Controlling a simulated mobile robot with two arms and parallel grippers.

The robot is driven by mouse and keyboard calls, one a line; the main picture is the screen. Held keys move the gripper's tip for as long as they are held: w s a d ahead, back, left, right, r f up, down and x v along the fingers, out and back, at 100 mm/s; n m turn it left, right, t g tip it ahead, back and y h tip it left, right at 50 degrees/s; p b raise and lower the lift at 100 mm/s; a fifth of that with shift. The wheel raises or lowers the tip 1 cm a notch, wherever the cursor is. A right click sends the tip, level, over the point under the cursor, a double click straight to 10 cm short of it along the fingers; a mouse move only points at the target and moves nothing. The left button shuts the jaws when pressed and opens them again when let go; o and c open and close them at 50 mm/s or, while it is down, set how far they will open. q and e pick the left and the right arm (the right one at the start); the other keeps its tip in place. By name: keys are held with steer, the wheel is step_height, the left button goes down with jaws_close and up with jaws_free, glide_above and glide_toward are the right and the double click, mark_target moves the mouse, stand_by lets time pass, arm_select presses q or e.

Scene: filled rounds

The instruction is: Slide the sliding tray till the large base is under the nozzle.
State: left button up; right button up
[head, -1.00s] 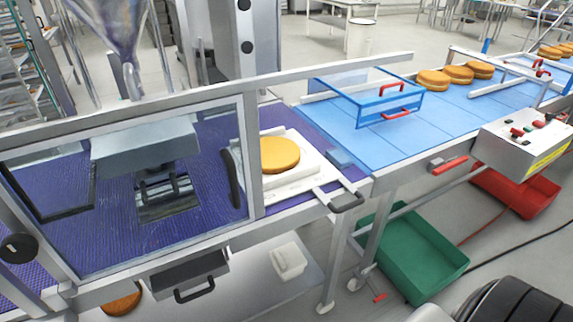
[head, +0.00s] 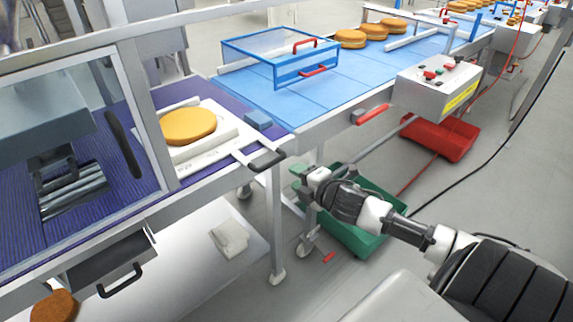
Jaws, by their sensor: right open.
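The white sliding tray (head: 234,137) lies on the purple belt, just right of the clear guard. Its black handle (head: 267,159) sticks out over the front edge of the line. The large base (head: 188,126), a round golden cake, rests on the tray. A grey housing with a ribbed metal block (head: 75,192) under it is behind the guard at the left, apart from the tray. I cannot clearly make out the nozzle tip. My right gripper (head: 299,179) is open and empty, a little right of and below the tray handle. My left gripper is not in view.
A blue-framed clear cover (head: 270,60) stands over the blue belt (head: 330,85), with several cakes beyond it. A control box (head: 438,84) is at the right. Below are a grey drawer (head: 108,265), a green crate (head: 365,245) and a red crate (head: 440,138).

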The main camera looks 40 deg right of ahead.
mark_target(274, 164)
steer(key=x, duration=0.5)
steer(key=p+x, duration=0.1)
steer(key=x, duration=0.5)
steer(key=shift+a+r, duration=0.2)
steer(key=shift+r, duration=0.05)
jaws_close()
